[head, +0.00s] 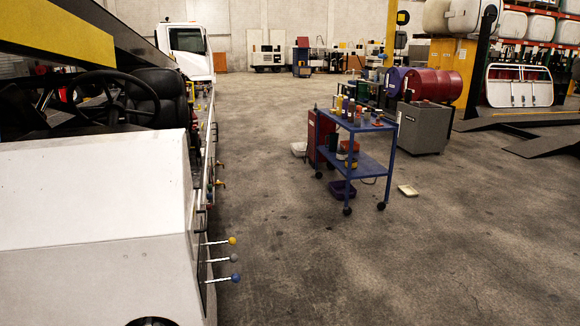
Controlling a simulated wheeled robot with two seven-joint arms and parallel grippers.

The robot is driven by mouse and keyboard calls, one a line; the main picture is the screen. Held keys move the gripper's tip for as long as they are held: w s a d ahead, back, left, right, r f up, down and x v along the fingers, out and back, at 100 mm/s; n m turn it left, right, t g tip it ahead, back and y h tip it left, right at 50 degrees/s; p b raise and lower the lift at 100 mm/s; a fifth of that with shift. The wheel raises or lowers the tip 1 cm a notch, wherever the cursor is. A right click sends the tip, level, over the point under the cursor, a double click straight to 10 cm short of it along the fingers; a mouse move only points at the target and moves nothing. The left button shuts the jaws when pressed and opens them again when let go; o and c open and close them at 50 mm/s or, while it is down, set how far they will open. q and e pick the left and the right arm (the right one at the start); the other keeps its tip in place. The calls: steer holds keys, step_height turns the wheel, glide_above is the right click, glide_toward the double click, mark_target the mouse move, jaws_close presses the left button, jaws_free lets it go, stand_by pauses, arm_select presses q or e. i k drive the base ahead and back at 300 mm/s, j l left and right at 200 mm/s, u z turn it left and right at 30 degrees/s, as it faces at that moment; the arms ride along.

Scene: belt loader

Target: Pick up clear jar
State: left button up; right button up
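A blue two-shelf cart on wheels (382,170) stands right of the middle of the head view, some way off. Several small jars and bottles (350,108) in yellow, dark and other colours stand on its top shelf. More containers, orange, green and pale, stand on its lower shelf. They are too small for me to tell which one is a clear jar. Neither of my grippers shows in the head view.
A white vehicle (95,215) fills the left side, with levers with yellow, grey and blue knobs (235,278) sticking out. A grey cabinet (424,128) and red drum (436,85) stand behind the cart. A pale tray (408,190) lies on the floor. The foreground floor is clear.

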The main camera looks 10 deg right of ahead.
mark_target(367, 111)
steer(key=i+l+z, duration=0.55)
steer(key=i, duration=0.25)
steer(key=i+l+z, duration=0.25)
steer(key=i, duration=0.2)
steer(key=i+u, duration=0.25)
steer(key=i, duration=0.3)
steer(key=i+l+u, duration=0.1)
steer(key=i+u, duration=0.15)
steer(key=i, duration=0.3)
steer(key=i+u, duration=0.45)
steer(key=i, duration=1.95)
steer(key=i+z, duration=0.15)
steer(key=i, duration=0.35)
steer(key=i+z, duration=0.1)
steer(key=i, duration=0.4)
steer(key=i+j+z, duration=0.15)
steer(key=i, duration=0.35)
steer(key=i+j+z, duration=0.1)
steer(key=i, duration=0.4)
steer(key=i+z, duration=0.4)
steer(key=i+j+z, duration=0.35)
steer(key=i, duration=0.15)
steer(key=i+j+z, duration=0.2)
steer(key=i+z, duration=0.2)
steer(key=i, duration=0.85)
